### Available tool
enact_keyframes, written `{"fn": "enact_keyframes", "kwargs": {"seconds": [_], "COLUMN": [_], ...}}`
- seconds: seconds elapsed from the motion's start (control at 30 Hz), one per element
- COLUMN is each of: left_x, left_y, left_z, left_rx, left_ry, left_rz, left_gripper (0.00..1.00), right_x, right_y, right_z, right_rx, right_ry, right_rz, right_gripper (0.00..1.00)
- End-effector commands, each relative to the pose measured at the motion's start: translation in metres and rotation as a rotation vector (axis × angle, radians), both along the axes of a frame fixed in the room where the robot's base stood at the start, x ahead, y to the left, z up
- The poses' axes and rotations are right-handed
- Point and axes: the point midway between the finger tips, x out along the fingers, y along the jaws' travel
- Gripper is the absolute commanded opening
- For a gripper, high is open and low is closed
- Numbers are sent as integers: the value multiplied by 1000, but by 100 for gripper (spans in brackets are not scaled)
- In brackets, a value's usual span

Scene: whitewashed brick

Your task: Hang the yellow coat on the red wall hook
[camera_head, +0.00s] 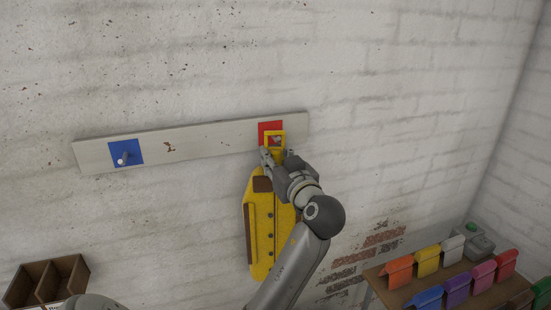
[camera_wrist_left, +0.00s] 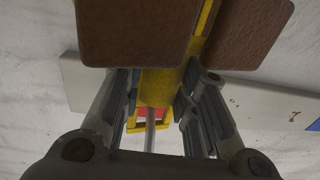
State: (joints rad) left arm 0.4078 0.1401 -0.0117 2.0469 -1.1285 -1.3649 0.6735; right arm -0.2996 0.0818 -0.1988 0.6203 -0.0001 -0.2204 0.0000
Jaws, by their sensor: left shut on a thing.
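The yellow coat (camera_head: 258,232) hangs upright against the wall below the rack, with brown patches and dark buttons. My left gripper (camera_head: 276,156) is shut on the coat's top, just under its square yellow loop (camera_head: 283,135). The loop lies in front of the red plate (camera_head: 264,127) of the red wall hook. In the left wrist view, the coat's yellow neck (camera_wrist_left: 158,86) sits between the fingers (camera_wrist_left: 158,100). The grey hook peg (camera_wrist_left: 150,132) shows in line with the loop opening; I cannot tell whether it bears the loop. My right gripper is out of view.
The pale rack board (camera_head: 205,139) also carries a blue plate (camera_head: 126,152) with a bare peg. A brown wooden box (camera_head: 43,280) stands at lower left. A table at lower right holds several coloured coat-like pieces (camera_head: 428,260). The wall around the rack is clear.

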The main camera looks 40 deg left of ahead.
Motion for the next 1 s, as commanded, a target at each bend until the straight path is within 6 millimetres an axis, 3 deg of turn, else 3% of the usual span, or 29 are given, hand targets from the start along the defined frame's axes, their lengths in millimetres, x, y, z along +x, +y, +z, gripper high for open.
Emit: {"fn": "enact_keyframes", "kwargs": {"seconds": [0.07,0.1,0.3,0.67,0.77,1.0], "left_x": [0,0,0,-1,-5,-26], "left_y": [0,0,0,-3,-14,-59], "left_z": [2,2,1,-1,-2,-2], "left_rx": [4,4,2,-1,-3,-5], "left_ry": [-3,-3,-2,2,1,-1], "left_rz": [0,0,0,-1,-3,-4], "left_gripper": [0,29,53,53,53,53], "right_x": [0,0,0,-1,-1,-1], "right_y": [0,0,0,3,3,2], "right_z": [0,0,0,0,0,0], "right_rx": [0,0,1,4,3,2], "right_ry": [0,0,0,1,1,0], "right_rz": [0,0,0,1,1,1], "right_gripper": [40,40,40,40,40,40]}}
